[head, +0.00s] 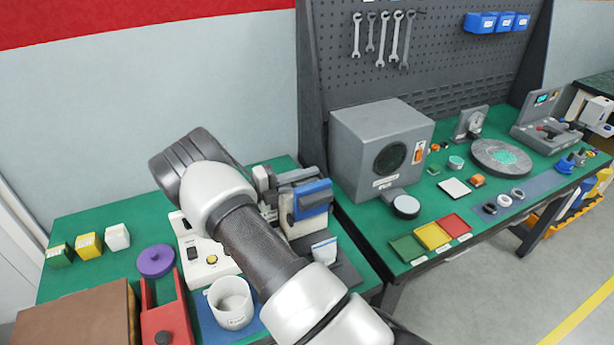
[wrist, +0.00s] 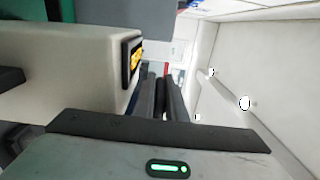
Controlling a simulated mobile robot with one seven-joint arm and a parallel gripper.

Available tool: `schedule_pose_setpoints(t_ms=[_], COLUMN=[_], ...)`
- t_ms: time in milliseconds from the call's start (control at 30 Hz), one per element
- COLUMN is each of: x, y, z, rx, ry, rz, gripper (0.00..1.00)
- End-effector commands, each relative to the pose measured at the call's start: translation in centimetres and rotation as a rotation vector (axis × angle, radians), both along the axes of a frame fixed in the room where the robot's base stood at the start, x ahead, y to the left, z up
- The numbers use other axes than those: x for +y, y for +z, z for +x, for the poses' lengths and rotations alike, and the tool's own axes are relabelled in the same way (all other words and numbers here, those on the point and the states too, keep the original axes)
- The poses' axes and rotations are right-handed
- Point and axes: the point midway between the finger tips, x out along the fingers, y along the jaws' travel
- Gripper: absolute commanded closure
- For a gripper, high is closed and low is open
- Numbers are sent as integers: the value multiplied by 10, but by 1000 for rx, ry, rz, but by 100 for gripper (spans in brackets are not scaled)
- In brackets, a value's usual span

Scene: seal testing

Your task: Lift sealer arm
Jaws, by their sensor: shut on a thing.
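In the wrist view, the dark fingers of my gripper (wrist: 165,97) are close together at the picture's middle. They reach into a narrow gap between a beige housing (wrist: 70,65) with a small orange display and a pale panel (wrist: 225,85). The jaws are shut on a narrow dark part, which looks like the sealer arm; the fingers hide most of it. In the head view, a white bench device with a yellow button (head: 208,262) is partly behind my arm. A grey-and-blue unit (head: 306,203) stands to its right. My arm hides the fingertips there.
A purple disc (head: 156,261), a red fixture (head: 166,318) and a white cup (head: 231,303) crowd the front of the green bench. Yellow and white blocks (head: 117,237) are at the left. A grey box with a round opening (head: 383,150) stands on the right bench.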

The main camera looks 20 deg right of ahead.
Motion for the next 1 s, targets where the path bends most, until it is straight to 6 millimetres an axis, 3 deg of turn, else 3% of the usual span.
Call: schedule_pose_setpoints(t_ms=[200,233,333,667,833,1000], x=[1,1,1,3,25,65], y=[1,1,0,-1,-2,-3], z=[1,1,1,1,0,-1], rx=[1,1,1,0,0,-1], ry=[4,4,4,3,5,7], rz=[-3,-3,-2,0,1,0], gripper=[100,85,71,71,71,71])
